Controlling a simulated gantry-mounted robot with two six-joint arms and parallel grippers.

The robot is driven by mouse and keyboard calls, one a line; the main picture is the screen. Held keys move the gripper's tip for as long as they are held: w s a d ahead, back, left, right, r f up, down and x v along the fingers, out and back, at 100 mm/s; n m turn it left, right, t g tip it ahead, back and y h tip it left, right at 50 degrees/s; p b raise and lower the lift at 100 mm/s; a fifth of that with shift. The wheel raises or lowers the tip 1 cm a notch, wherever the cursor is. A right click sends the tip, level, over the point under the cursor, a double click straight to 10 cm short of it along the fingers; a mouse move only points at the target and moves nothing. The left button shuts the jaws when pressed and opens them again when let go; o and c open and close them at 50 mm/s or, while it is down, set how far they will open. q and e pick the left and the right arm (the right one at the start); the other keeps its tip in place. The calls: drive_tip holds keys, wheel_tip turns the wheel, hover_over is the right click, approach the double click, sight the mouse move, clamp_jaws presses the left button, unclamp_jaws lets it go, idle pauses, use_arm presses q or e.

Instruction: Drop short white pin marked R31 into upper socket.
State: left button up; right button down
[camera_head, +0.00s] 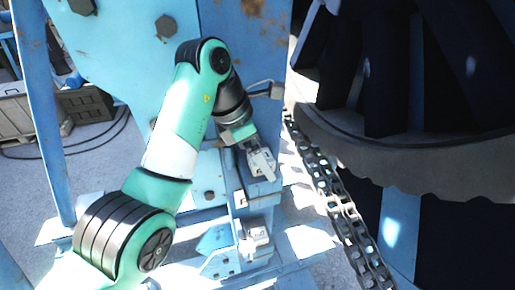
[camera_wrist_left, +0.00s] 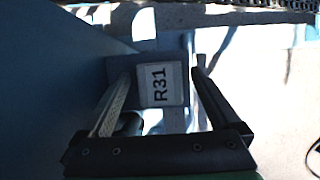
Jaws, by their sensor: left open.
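The short white pin marked R31 (camera_wrist_left: 160,86) is in the left wrist view, with its labelled white top facing the camera. My left gripper (camera_wrist_left: 161,76) is open, with one finger on each side of the pin. A dark gap shows at the right finger; I cannot tell whether the left finger touches. In the head view, my left gripper (camera_head: 262,168) points down at an upper blue bracket on the machine frame. There the pin cannot be told clearly from the gripper. I cannot make out an empty socket opening. My right gripper is not in view.
A whitish fitting (camera_head: 257,238) sits on the blue frame below my left gripper. A heavy chain (camera_head: 335,200) and a large dark toothed reel (camera_head: 430,150) stand close on the right. A blue panel (camera_head: 130,45) rises behind my arm. Crates (camera_head: 85,102) stand far left.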

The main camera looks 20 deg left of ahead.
use_arm(q)
drive_tip(key=shift+b+v, duration=1.05)
drive_tip(key=shift+b, duration=0.95)
drive_tip(key=p+v, duration=0.4)
drive_tip(key=v, duration=0.5)
drive_tip(key=shift+r, duration=0.25)
drive_tip(key=shift+a, duration=0.15)
